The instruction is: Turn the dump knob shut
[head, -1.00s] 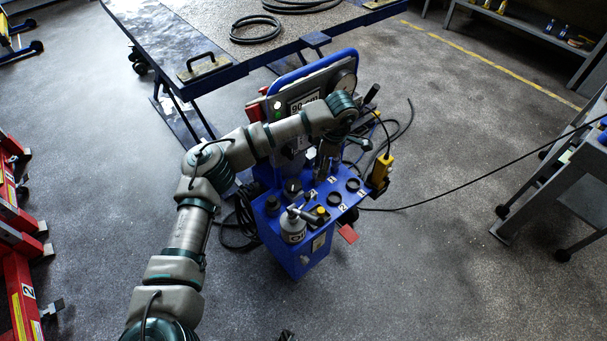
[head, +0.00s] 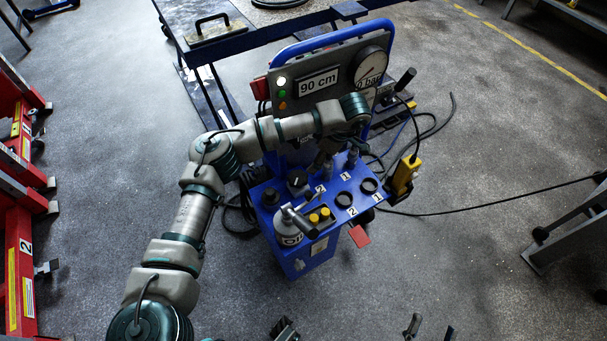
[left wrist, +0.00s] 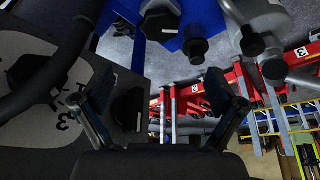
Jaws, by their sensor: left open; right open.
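The blue trolley jack unit (head: 322,248) carries several black knobs on its top. One black knob with a white mark (head: 297,180) sits left of my left gripper (head: 327,160), which reaches down behind the top, in front of the display panel. In the left wrist view, the open fingers (left wrist: 160,92) stand around empty space. A black knob with a white line (left wrist: 128,109) shows close by the left finger, apparently untouched. Another black knob sits on a grey marked plate (left wrist: 60,118). I cannot tell which is the dump knob. My right gripper (head: 430,329) is open and empty at the bottom edge.
A blue-framed table (head: 225,40) is behind, red lift parts (head: 22,240) are left.

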